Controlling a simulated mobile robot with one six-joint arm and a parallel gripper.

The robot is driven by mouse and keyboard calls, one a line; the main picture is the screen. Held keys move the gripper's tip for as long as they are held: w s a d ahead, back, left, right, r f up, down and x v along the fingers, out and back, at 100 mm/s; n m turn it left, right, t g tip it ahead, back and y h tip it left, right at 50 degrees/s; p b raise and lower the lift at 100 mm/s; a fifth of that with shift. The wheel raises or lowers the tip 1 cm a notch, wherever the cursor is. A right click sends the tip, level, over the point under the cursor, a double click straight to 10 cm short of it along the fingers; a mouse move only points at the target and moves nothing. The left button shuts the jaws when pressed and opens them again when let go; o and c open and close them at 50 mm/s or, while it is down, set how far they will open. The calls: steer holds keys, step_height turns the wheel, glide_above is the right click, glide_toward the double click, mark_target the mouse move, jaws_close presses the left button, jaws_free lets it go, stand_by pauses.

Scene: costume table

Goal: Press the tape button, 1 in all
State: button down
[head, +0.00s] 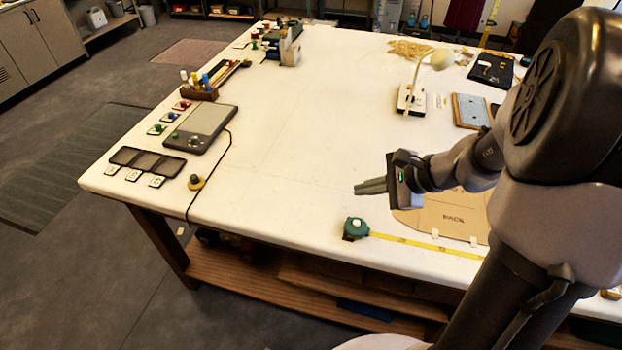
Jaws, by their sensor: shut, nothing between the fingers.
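A small green tape measure (353,231) with a pale round button (356,223) on its top sits near the front edge of the white table. Its yellow tape (420,244) is pulled out to the right along the table. My gripper (358,189) is shut and empty, its fingers pointing left. In the picture it shows just above the tape measure, apart from it. I cannot tell its exact height over the table.
A brown paper pattern piece (445,216) lies under and right of my gripper. A grey tablet-like device (202,125), a dark three-part tray (147,161) and a yellow-based knob (196,182) with a cable stand at left. The table middle (290,140) is clear.

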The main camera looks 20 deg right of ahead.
steer(key=b, duration=0.7)
glide_above(360, 227)
step_height(360, 227, down, 9)
steer(key=shift+r, duration=0.1)
stand_by(1.9)
steer(key=shift+f+b, duration=0.5)
steer(key=shift+b, duration=0.1)
steer(key=shift+f+b, duration=0.4)
steer(key=shift+b, duration=0.05)
stand_by(0.6)
steer(key=shift+r+p, duration=0.6)
steer(key=shift+r, duration=0.25)
steer(key=shift+r, duration=0.1)
